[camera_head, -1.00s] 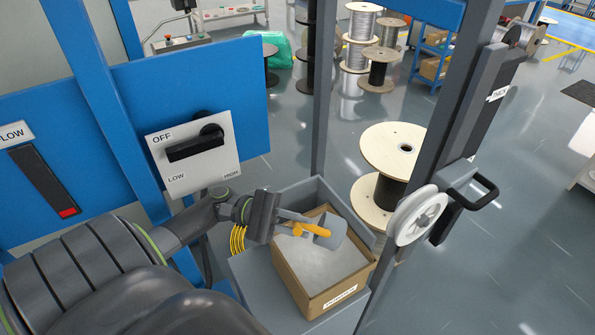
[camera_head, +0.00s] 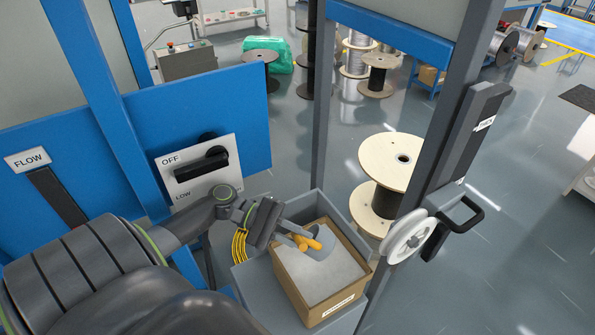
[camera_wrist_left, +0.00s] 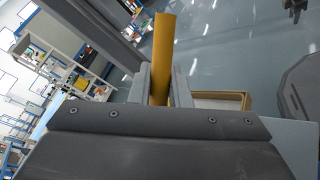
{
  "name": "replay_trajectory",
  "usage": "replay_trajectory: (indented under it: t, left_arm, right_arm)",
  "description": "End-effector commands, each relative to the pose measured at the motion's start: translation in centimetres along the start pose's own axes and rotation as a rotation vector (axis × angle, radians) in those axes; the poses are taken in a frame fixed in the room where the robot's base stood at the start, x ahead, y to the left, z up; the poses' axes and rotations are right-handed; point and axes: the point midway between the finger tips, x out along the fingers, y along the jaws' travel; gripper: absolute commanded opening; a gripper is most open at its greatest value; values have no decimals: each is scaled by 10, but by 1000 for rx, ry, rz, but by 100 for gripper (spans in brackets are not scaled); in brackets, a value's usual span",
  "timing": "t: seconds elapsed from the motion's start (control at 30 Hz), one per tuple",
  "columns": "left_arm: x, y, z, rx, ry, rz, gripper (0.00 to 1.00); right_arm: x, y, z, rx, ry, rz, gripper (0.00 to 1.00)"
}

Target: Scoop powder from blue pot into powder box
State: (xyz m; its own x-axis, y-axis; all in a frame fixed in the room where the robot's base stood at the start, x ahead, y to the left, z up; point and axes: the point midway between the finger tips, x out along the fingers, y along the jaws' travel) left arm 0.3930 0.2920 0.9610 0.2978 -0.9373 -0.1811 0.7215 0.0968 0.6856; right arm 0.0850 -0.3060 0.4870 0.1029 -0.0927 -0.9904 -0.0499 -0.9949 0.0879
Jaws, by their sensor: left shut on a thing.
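My left gripper (camera_head: 288,234) is shut on the orange handle of a scoop (camera_head: 312,238). The handle stands between the fingers in the left wrist view (camera_wrist_left: 163,60). The scoop's grey pan is above the far left part of a cardboard box (camera_head: 294,290), tilted. The box holds pale powder (camera_head: 322,276) and has a white label on its front; I cannot make out the words. I cannot tell whether the scoop touches the powder or holds any. No blue pot shows. My right gripper is not in view.
The box sits in a grey bin (camera_head: 254,277). A blue panel with a rotary switch (camera_head: 202,165) stands to the left. Grey posts, a white pulley (camera_head: 408,238) and a black handle (camera_head: 462,213) are on the right. Wooden spools (camera_head: 390,165) stand behind on open floor.

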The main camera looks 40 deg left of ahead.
Motion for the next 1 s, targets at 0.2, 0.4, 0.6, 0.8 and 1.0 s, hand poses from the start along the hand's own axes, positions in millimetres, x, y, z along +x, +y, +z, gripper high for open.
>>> replay_trajectory:
  t: [0.2,0.4,0.6,0.8,1.0]
  left_arm:
    - [-1,8,8,-11,70,-72,0]
    - [-2,12,11,-23,136,-138,0]
    - [-3,15,14,-34,200,-203,0]
    - [-4,21,18,-37,266,-271,0]
    - [-5,22,21,-54,328,-333,0]
  right_arm:
    - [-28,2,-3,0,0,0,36]
    - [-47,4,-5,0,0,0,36]
    - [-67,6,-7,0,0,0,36]
    - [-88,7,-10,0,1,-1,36]
    - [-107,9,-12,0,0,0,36]
